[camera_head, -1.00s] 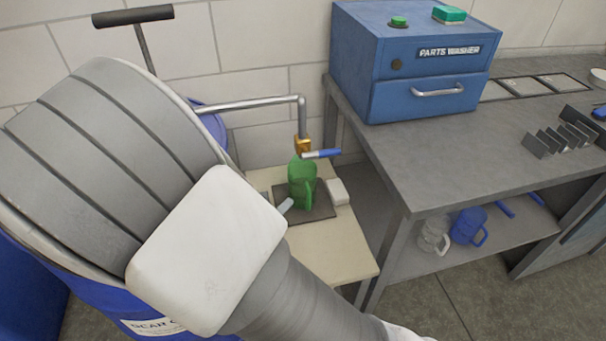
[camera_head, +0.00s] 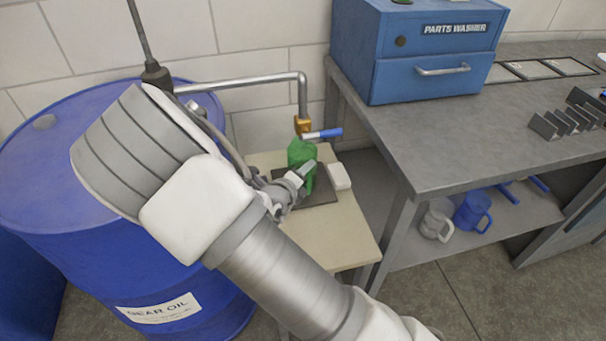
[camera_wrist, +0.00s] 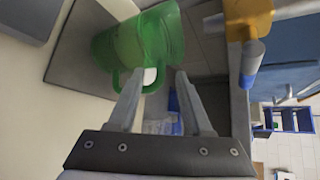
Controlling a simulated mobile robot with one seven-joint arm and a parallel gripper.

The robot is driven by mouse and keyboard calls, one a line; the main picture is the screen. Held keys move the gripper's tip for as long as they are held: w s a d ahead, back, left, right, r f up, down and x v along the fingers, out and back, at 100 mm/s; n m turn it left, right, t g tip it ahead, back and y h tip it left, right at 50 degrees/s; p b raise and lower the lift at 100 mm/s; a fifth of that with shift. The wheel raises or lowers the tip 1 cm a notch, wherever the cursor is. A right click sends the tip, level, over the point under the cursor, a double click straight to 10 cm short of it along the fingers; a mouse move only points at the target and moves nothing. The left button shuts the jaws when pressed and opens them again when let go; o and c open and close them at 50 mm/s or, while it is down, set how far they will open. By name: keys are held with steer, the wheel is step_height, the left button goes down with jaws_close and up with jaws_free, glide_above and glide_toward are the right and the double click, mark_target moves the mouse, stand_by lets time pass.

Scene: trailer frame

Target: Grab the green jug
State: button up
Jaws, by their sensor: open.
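The green jug (camera_head: 300,154) stands on a dark mat (camera_head: 318,193) on a small cream table, below the brass tap (camera_head: 303,126). In the wrist view the green jug (camera_wrist: 140,40) lies ahead of my gripper (camera_wrist: 158,76), with its handle (camera_wrist: 130,82) facing the fingers. My gripper (camera_head: 304,175) is open. Its left fingertip is close to the handle; I cannot tell whether they touch. Nothing is held between the fingers. In the head view my gripper partly hides the jug's lower part.
The tap's blue lever (camera_head: 322,133) and pipe (camera_head: 245,83) are just above the jug. A white block (camera_head: 338,177) sits beside the mat. The gear oil drum (camera_head: 50,220) is at left; the steel bench (camera_head: 440,150) is at right. A grey jug (camera_head: 437,220) and blue jug (camera_head: 473,211) stand on its shelf.

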steer(key=shift+w+d+f, duration=0.25)
steer(key=shift+w+d, duration=0.05)
steer(key=shift+w, duration=0.25)
jaws_close()
stand_by(1.0)
